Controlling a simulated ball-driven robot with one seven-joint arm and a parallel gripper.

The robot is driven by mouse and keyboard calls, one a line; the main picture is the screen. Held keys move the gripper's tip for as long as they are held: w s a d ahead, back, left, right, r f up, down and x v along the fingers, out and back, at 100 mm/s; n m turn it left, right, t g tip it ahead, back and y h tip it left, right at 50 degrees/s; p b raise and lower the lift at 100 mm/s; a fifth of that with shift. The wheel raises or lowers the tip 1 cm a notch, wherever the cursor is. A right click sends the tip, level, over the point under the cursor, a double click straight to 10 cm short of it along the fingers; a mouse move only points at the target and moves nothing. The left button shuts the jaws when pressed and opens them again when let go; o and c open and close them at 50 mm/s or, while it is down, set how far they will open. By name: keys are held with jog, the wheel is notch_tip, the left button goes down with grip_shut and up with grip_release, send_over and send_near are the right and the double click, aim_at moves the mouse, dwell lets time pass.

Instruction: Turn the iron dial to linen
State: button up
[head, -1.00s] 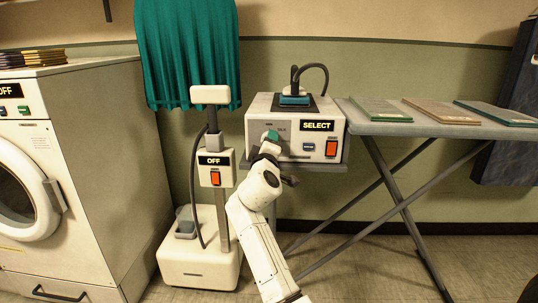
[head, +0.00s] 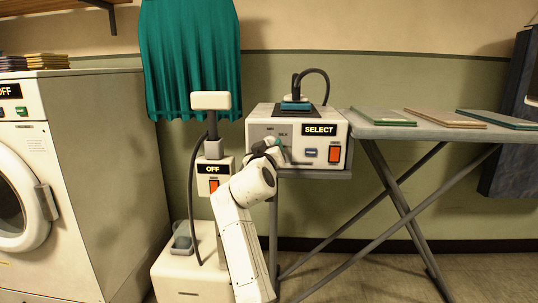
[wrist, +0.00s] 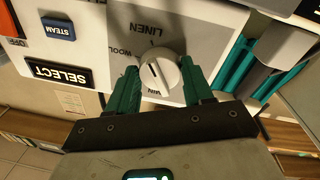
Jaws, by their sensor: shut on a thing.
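The iron station (head: 262,112) is a pale box with a SELECT display (head: 319,130), which also shows in the wrist view (wrist: 58,73). I cannot tell exactly which label the mark points to. My gripper (wrist: 158,90) has its green fingers on both sides of the dial and is shut on it. In the head view my gripper (head: 268,147) is at the box's front left, and the dial is mostly hidden behind it.
The iron (head: 296,104) rests on top of the box. A red switch (head: 334,154) and a blue STEAM button (wrist: 58,29) are on the front. An ironing board (head: 375,128) stands right, a steamer post (head: 209,100) left, and a washer (head: 105,170) farther left.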

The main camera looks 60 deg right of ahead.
jog(key=shift+f+m, duration=0.2)
jog(key=shift+m, duration=0.2)
jog(key=o, duration=1)
jog(key=shift+r, duration=0.1)
jog(key=shift+o, duration=0.2)
jog(key=p+v, duration=0.2)
jog(key=v, duration=0.8)
jog(key=shift+a+p, duration=0.3)
jog(key=shift+a, duration=0.1)
jog(key=shift+s, duration=0.15)
